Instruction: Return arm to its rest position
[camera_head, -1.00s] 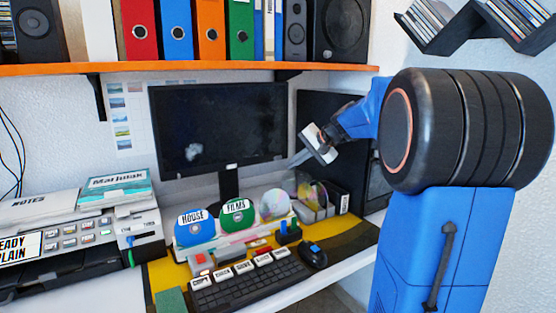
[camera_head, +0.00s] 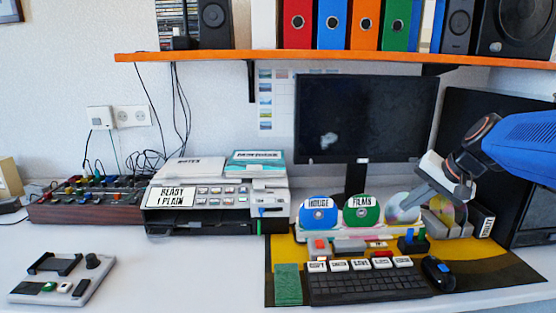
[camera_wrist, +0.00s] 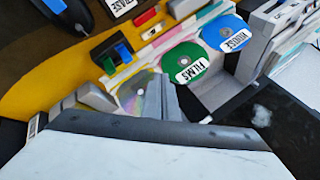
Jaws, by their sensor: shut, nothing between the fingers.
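My gripper (camera_head: 410,200) is shut and empty at the right of the head view, in front of the monitor's lower right. Its fingers point down and left, in front of a shiny unlabelled disc (camera_head: 397,207). My blue arm reaches in from the right edge. In the wrist view the gripper's fingers (camera_wrist: 166,100) partly cover a shiny disc (camera_wrist: 135,92). The green FILMS disc (camera_head: 361,211) and the blue HOUSE disc (camera_head: 319,214) stand upright in a rack to the left of the gripper. Nothing hangs from the fingers.
A monitor (camera_head: 365,115) and a black computer case (camera_head: 522,205) stand close around the gripper. An orange shelf (camera_head: 200,57) with binders runs above. A keyboard (camera_head: 367,287) and mouse (camera_head: 438,272) lie in front.

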